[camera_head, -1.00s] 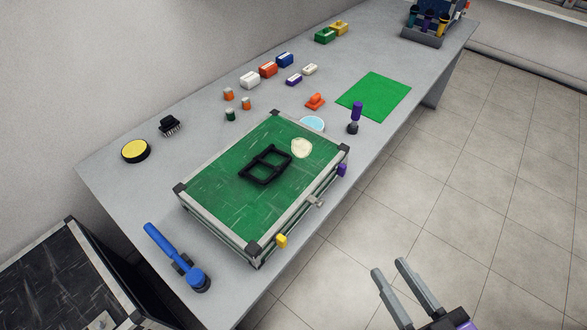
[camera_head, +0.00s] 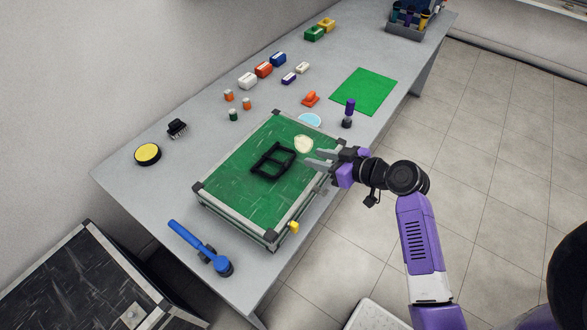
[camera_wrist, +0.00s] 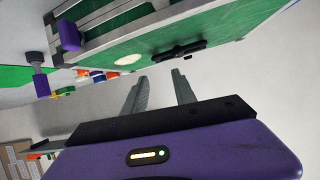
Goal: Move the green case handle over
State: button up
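The green case (camera_head: 235,205) lies flat and shut on the grey table, with silver edges and dark corners. Its black handle (camera_head: 272,160), a two-window frame, lies on the green lid; in the wrist view the handle (camera_wrist: 180,50) shows as a dark bar beyond my fingers. My gripper (camera_head: 318,160) is open and empty at the case's right edge, beside a cream oval patch (camera_head: 304,144) on the lid. In the wrist view, my gripper's fingers (camera_wrist: 158,92) are spread apart, and neither touches the handle.
A blue tool (camera_head: 200,248) lies left of the case. A purple-handled tool (camera_head: 349,112), a green mat (camera_head: 363,91) and several small blocks lie behind it. A dark case (camera_head: 75,290) stands at lower left.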

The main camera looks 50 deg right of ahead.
aim_at(291, 172)
jog(key=a+n+y, duration=0.1)
jog(key=a+f+n, duration=0.1)
jog(key=a, duration=0.1)
jog(key=shift+s+f+y, duration=0.1)
jog(key=shift+y, duration=0.3)
jog(key=shift+a+f+g, duration=0.1)
jog(key=shift+g, duration=0.2)
jog(key=b+x, duration=0.2)
jog(key=x, duration=0.6)
jog(key=shift+c, duration=0.2)
jog(key=shift+s, duration=0.1)
grip_shut()
